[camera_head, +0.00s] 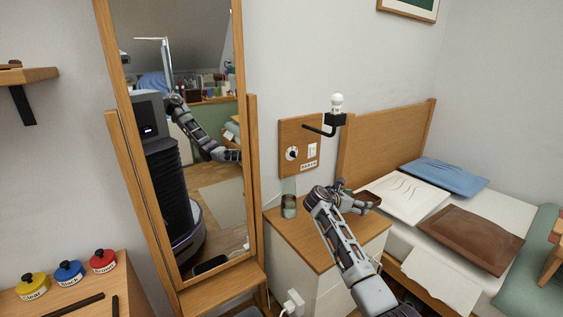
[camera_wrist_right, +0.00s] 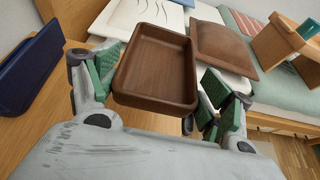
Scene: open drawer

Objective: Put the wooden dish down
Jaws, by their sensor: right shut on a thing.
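The wooden dish (camera_wrist_right: 155,66) is a brown, shallow, rectangular tray, empty inside, held between the green-padded fingers of my right gripper (camera_wrist_right: 163,92) in the right wrist view. In the head view the dish (camera_head: 369,198) shows small at the end of my right arm, partly hidden by my right gripper (camera_head: 355,202). It is over or near the far right part of the wooden-topped nightstand (camera_head: 292,236); I cannot tell whether it touches the top. My left gripper is not directly in view.
A glass (camera_head: 289,206) stands at the nightstand's left back. A lamp (camera_head: 337,104) juts from the wall panel above. The bed with several pillows (camera_head: 455,172) lies to the right, a mirror (camera_head: 205,225) to the left. A dark blue object (camera_wrist_right: 28,68) is left in the wrist view.

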